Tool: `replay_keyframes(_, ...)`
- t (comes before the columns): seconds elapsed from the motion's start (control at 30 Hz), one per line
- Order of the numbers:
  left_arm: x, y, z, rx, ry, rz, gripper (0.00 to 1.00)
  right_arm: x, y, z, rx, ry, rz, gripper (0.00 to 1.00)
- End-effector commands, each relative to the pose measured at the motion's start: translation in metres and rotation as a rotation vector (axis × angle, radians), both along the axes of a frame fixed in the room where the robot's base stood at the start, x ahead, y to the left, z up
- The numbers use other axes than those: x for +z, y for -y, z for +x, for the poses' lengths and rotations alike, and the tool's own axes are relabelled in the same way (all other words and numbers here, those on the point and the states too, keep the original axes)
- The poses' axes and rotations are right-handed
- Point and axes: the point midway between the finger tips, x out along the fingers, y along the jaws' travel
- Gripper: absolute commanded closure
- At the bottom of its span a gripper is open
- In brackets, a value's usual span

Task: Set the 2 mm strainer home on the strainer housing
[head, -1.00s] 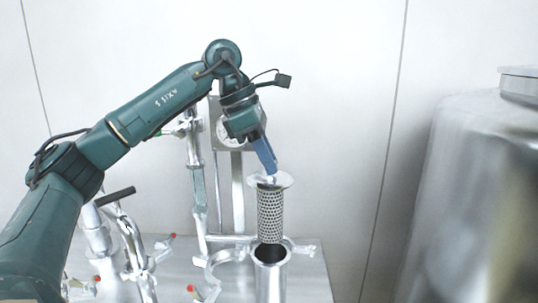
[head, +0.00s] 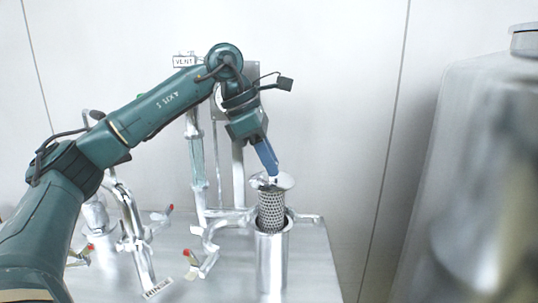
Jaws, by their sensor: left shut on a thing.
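The strainer (head: 271,211) is a perforated metal cylinder with a round flange on top, in the middle of the head view. My left gripper (head: 270,172) is shut on the top of the strainer, above the flange. The strainer housing (head: 271,268) is an upright shiny metal tube standing on the metal bench. The lower end of the strainer is inside the housing mouth and hidden there. Most of the perforated wall still shows above the rim, and the flange is well clear of it. The strainer looks about upright. My right gripper is not in view.
Pipes and valves with red-tipped handles (head: 187,253) stand left of the housing on the metal bench (head: 318,272). A clamp-like metal part (head: 213,236) is close beside the housing. A "VENT" sign (head: 184,61) is behind my arm. A large steel tank (head: 470,170) fills the right.

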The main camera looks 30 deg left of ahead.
Motion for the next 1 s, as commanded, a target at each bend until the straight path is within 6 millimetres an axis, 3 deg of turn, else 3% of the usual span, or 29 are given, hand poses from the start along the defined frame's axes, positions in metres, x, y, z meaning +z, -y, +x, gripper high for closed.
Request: replay_keyframes(1.0,-0.082,0.0,0.0,0.0,0.004,-0.002,1.0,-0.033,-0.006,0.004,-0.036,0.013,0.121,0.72)
